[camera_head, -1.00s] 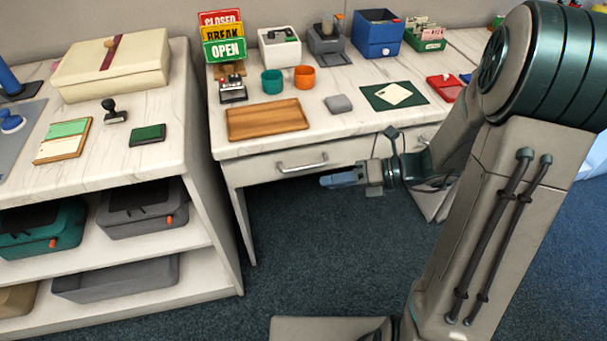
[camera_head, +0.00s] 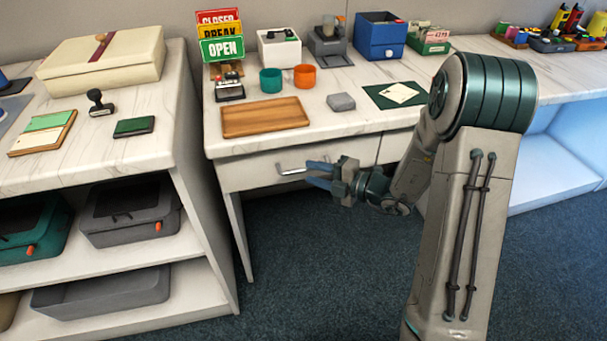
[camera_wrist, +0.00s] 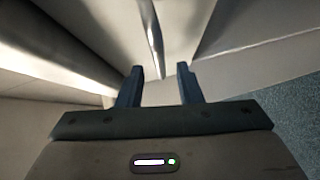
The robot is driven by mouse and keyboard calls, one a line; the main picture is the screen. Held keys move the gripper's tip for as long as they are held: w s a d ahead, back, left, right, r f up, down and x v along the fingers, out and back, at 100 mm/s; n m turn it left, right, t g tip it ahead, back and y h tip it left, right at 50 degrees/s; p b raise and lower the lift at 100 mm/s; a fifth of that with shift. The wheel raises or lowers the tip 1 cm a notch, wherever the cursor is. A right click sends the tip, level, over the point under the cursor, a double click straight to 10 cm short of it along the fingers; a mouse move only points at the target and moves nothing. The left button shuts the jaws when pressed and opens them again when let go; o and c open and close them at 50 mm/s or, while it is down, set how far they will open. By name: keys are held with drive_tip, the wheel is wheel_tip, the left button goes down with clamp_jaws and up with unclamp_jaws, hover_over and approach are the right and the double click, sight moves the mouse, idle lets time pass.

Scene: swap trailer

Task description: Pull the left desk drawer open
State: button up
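The left desk drawer (camera_head: 238,177) is a pale front under the marble desktop, and it looks shut. Its metal bar handle (camera_head: 290,171) is partly hidden by my gripper. My gripper (camera_head: 312,173) has its blue fingers spread apart at the right end of the handle in the head view. In the wrist view the two fingers (camera_wrist: 159,88) are open, and the handle (camera_wrist: 152,38) runs lengthwise ahead, ending near the gap between the fingertips. Nothing is held. I cannot tell whether a finger touches the handle.
A wooden tray (camera_head: 265,118), a grey block (camera_head: 341,102) and teal and orange cups stand on the desktop (camera_head: 330,127). A shelf unit (camera_head: 190,120) with bins stands close on the left. The carpet (camera_head: 310,270) below the drawer is clear.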

sight(306, 171)
drive_tip(key=shift+b+x, duration=0.35)
drive_tip(key=shift+x, duration=1.6)
clamp_jaws()
